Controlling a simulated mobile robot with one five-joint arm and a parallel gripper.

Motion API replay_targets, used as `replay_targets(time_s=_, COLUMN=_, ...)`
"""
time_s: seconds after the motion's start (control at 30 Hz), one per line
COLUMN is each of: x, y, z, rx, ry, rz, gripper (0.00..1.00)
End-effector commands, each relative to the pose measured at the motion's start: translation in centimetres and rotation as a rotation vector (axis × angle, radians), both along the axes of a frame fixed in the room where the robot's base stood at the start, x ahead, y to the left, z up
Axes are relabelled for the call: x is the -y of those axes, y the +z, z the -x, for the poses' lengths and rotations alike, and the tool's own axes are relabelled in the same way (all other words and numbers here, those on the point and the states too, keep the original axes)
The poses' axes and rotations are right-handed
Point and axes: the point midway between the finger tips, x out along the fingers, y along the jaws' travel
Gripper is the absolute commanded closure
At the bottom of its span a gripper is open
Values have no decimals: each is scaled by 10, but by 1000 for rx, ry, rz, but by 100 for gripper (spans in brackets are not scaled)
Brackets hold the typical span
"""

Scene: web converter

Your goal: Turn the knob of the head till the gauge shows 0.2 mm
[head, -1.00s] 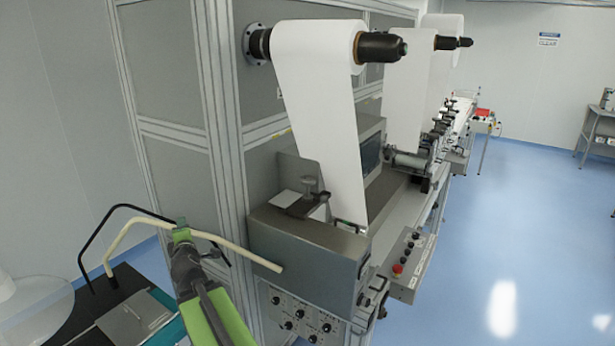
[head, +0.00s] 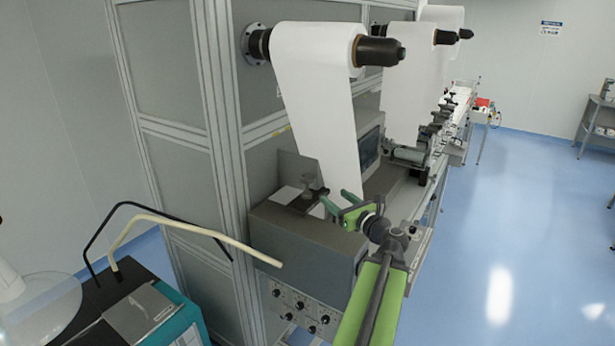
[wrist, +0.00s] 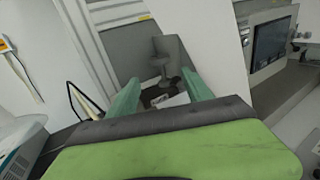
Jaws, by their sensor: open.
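The head is a small grey post with a round knob (head: 308,181) on top of the grey machine box (head: 305,235), left of the hanging white web. In the wrist view the knob (wrist: 159,61) shows beyond and between my fingertips, with a dark base under it. My gripper (head: 336,199) is open and empty, its green fingers apart, just right of and nearer than the knob, in front of the web's lower end. It does not touch the knob in the wrist view (wrist: 160,80). I cannot make out a gauge reading.
The white web (head: 318,110) hangs from a roll close behind my gripper. A screen (wrist: 270,42) stands to the right. A bent cream tube (head: 195,228) crosses left of the box. Knobs on a panel (head: 298,308) sit below. The blue floor at right is clear.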

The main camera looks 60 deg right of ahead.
Motion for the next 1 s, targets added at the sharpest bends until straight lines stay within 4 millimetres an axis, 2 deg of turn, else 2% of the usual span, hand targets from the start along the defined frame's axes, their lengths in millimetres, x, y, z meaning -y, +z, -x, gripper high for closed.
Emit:
replay_targets(time_s=0.17, x=15, y=0, z=-31, rx=1, ry=4, rz=0, gripper=41)
replay_targets(time_s=0.6, x=61, y=0, z=-129, rx=2, ry=4, rz=-1, gripper=41)
replay_targets(time_s=0.8, x=71, y=0, z=-152, rx=2, ry=2, rz=-1, gripper=41)
replay_targets(time_s=1.0, x=72, y=0, z=-156, rx=2, ry=2, rz=-1, gripper=41)
